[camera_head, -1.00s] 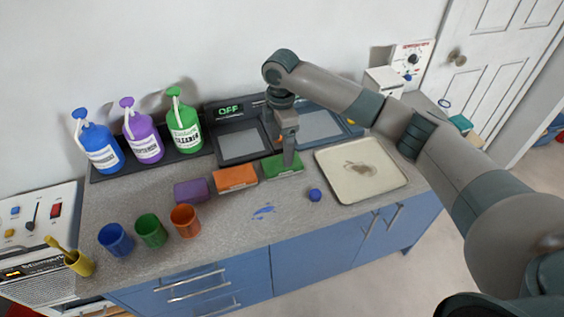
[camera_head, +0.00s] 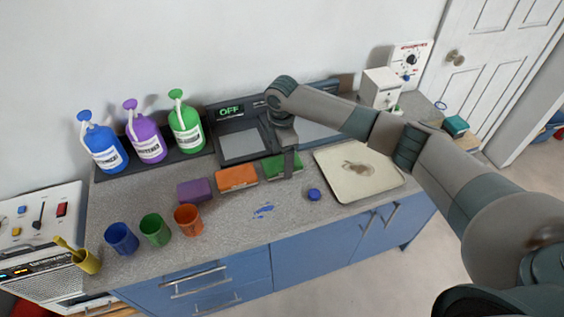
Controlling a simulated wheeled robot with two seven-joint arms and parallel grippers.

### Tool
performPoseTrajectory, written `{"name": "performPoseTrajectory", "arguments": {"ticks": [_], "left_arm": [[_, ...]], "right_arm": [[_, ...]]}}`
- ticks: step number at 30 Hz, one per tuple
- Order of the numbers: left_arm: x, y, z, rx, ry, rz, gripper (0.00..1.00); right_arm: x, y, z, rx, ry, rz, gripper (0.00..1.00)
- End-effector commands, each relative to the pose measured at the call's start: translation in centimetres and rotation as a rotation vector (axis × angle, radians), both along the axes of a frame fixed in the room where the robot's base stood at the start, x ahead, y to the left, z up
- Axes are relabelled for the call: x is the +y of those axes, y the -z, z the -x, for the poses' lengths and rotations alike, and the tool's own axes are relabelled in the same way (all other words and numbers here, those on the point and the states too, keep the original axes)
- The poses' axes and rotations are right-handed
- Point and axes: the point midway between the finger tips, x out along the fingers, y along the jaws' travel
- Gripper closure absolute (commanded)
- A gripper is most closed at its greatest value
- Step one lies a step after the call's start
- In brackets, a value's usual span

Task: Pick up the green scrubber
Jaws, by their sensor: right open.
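The green scrubber (camera_head: 272,168) lies on the grey counter, right of the orange scrubber (camera_head: 237,178) and the purple scrubber (camera_head: 195,190). My right gripper (camera_head: 287,172) points down at the green scrubber, its fingers over the middle of it. The fingers overlap the scrubber in the picture, and I cannot tell whether they touch it. The right gripper is open. My left gripper is not in view.
Blue (camera_head: 121,238), green (camera_head: 154,229) and orange (camera_head: 188,219) cups stand at the front left. Blue, purple and green bottles (camera_head: 186,128) stand behind.

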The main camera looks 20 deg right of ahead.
Motion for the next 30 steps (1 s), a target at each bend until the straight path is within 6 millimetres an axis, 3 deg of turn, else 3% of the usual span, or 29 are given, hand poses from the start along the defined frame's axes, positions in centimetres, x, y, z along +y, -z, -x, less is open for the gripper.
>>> {"name": "performPoseTrajectory", "arguments": {"ticks": [5, 17, 23, 30], "left_arm": [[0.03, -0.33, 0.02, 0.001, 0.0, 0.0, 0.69], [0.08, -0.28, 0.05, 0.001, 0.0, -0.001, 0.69], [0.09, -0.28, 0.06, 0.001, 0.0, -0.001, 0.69], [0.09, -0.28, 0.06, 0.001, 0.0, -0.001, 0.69]], "right_arm": [[0.01, 0.88, 0.01, -0.001, -0.001, 0.001, 0.25], [0.0, 0.88, 0.01, -0.001, -0.001, 0.001, 0.25], [0.0, 0.87, 0.01, -0.001, -0.001, 0.001, 0.68], [0.0, 0.85, -0.01, -0.001, -0.001, 0.0, 0.72]]}}
